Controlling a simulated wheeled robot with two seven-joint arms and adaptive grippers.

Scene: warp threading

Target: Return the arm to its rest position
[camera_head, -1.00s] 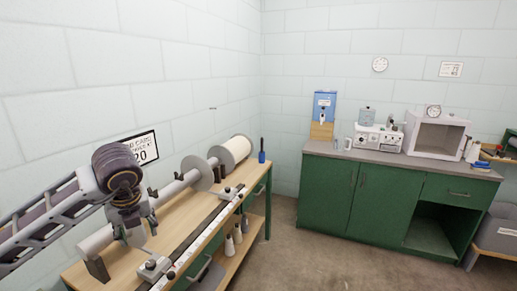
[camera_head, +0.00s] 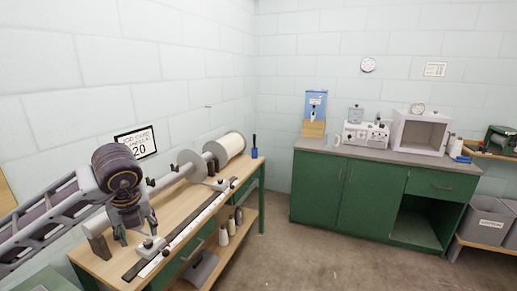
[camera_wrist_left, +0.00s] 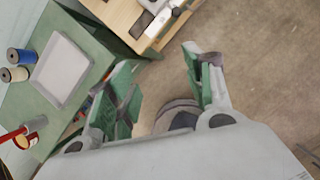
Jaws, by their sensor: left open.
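My left arm comes in from the left in the head view, its wrist bent downward. My left gripper (camera_head: 136,231) hangs fingers down over the near end of the wooden warping bench (camera_head: 131,268). In the left wrist view the two green-padded fingers of the left gripper (camera_wrist_left: 166,92) stand apart with nothing between them. Floor shows past them. The bench carries a roller with white discs and a white spool (camera_head: 229,147) at its far end. A dark rail with metal clamps (camera_head: 151,247) runs along its front. My right gripper is in neither view.
A green cabinet (camera_head: 320,192) with white devices on top stands against the back wall. Grey bins (camera_head: 486,222) are at the right. In the wrist view, a green table (camera_wrist_left: 38,112) holds a grey tray (camera_wrist_left: 62,70) and spools. The floor between bench and cabinet is clear.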

